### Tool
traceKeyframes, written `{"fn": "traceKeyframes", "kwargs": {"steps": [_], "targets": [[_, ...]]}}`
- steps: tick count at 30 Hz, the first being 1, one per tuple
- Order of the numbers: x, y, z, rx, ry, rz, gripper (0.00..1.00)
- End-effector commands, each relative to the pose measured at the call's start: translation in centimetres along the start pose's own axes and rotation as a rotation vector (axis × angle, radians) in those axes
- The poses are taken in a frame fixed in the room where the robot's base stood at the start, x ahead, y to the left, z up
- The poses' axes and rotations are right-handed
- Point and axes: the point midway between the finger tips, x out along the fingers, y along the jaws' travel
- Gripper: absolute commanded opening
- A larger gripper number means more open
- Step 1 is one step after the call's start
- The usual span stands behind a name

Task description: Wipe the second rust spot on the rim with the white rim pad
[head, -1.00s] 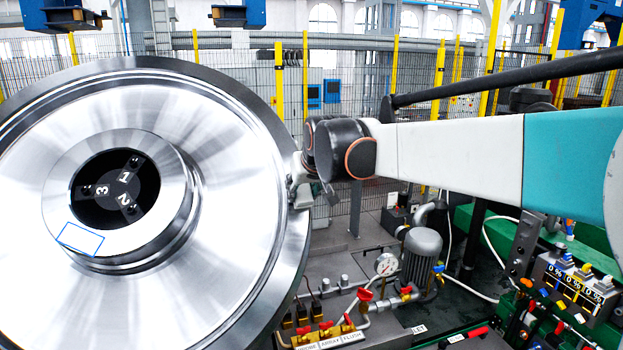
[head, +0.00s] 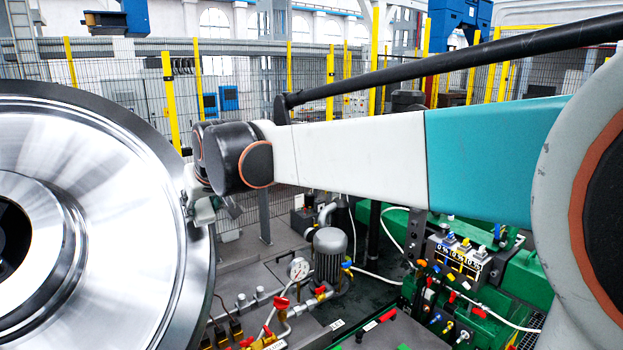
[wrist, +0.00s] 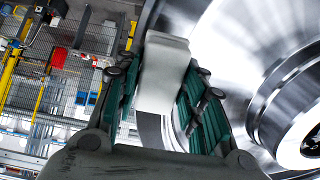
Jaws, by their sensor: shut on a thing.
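The large steel rail wheel (head: 110,220) fills the left of the head view, its rim (head: 165,150) facing my arm. My gripper (wrist: 165,90) is shut on the white rim pad (wrist: 163,70), which sits between its two green-padded fingers in the wrist view. The pad is at the wheel's rim; I cannot tell whether it touches. In the head view my gripper (head: 200,208) is small and partly hidden behind the wrist joint, right at the rim's right edge. No rust spot can be made out in either view.
Below my arm stand a grey motor (head: 330,255), a pressure gauge (head: 299,268) and red-handled valves (head: 281,303). A panel with dials (head: 455,262) is on green machinery at the right. A mesh fence with yellow posts (head: 171,100) runs behind.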

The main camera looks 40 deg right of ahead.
Motion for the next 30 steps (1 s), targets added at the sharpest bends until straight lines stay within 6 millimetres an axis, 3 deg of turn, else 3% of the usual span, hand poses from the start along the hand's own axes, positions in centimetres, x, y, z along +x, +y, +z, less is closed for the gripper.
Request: {"fn": "traceKeyframes", "kwargs": {"steps": [15, 30], "targets": [[-3.1, 0.0, 0.0, 0.0, 0.0, 0.0, 0.18], [-3.1, 0.0, 0.1, 0.0, 0.0, 0.0, 0.18]]}}
